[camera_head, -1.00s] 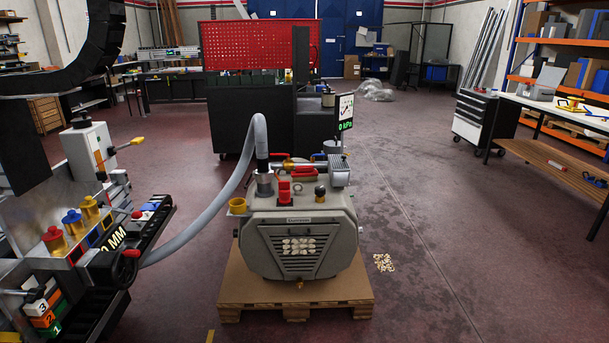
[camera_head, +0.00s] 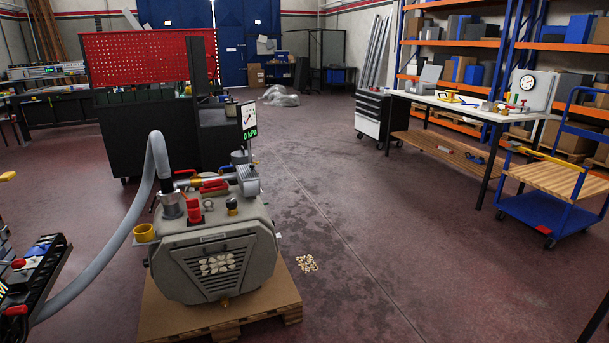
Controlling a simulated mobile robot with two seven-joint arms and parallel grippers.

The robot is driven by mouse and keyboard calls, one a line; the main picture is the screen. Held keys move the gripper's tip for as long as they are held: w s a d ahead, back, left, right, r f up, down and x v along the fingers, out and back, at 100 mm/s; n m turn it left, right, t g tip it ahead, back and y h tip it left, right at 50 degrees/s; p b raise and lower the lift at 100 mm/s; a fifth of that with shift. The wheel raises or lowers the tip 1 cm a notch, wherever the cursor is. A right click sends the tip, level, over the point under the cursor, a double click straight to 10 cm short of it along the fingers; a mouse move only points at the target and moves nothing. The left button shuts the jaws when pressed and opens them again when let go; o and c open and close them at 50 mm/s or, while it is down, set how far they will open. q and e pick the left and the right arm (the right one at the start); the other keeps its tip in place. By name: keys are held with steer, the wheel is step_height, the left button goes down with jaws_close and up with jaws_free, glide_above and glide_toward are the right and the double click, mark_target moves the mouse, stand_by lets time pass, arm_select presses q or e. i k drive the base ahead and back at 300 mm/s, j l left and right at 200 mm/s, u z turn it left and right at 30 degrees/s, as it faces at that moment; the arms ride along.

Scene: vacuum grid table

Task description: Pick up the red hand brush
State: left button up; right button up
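I cannot make out a red hand brush for certain in the head view. A small red and white item (camera_head: 445,150) lies on the wooden lower shelf of the workbench at the right; it is too small to identify. A red item (camera_head: 215,184) also shows on top of the grey vacuum pump (camera_head: 216,262), and I cannot tell that it is a brush. Neither of my grippers is in view.
The pump stands on a wooden pallet (camera_head: 262,305), with a grey hose (camera_head: 112,245) running left. Pale scraps (camera_head: 307,263) lie on the floor. A blue cart (camera_head: 540,212) stands right of the workbench (camera_head: 468,110).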

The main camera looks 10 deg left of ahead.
mark_target(216, 188)
steer(key=i+z, duration=0.15)
steer(key=i, duration=4.65)
steer(key=i+u, duration=0.35)
steer(key=i+l+u, duration=0.15)
steer(key=u, duration=0.2)
steer(key=i+l+u, duration=0.15)
steer(key=u, duration=3.7)
steer(key=l, duration=0.1)
